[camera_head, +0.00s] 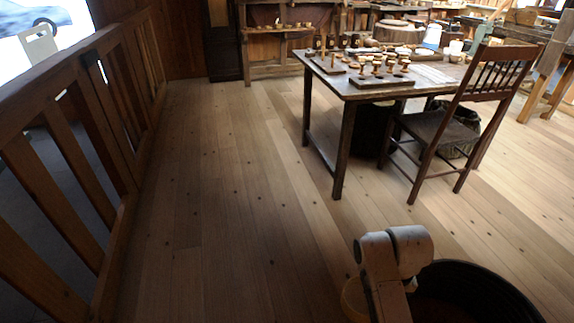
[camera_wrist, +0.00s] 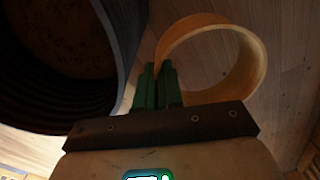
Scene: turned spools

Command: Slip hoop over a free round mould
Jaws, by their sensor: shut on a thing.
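In the wrist view my gripper (camera_wrist: 158,82), with green fingers, is shut on the near-left wall of a wide tan wooden hoop (camera_wrist: 253,76). The hoop extends to the right of the fingers, and floor shows through it. In the head view a tan curved edge of the hoop (camera_head: 352,300) shows beside my white arm at the bottom; the arm hides the gripper there. Far off, small turned pieces stand on boards (camera_head: 382,83) on the dark wooden table (camera_head: 352,94). They are too small to tell which are round moulds and which are free.
A large dark round tub (camera_head: 515,299) stands close to my arm; its ribbed wall (camera_wrist: 124,45) fills the wrist view's left. A chair (camera_head: 440,125) stands at the table's right. A wooden railing (camera_head: 118,95) runs along the left. The plank floor between railing and table is clear.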

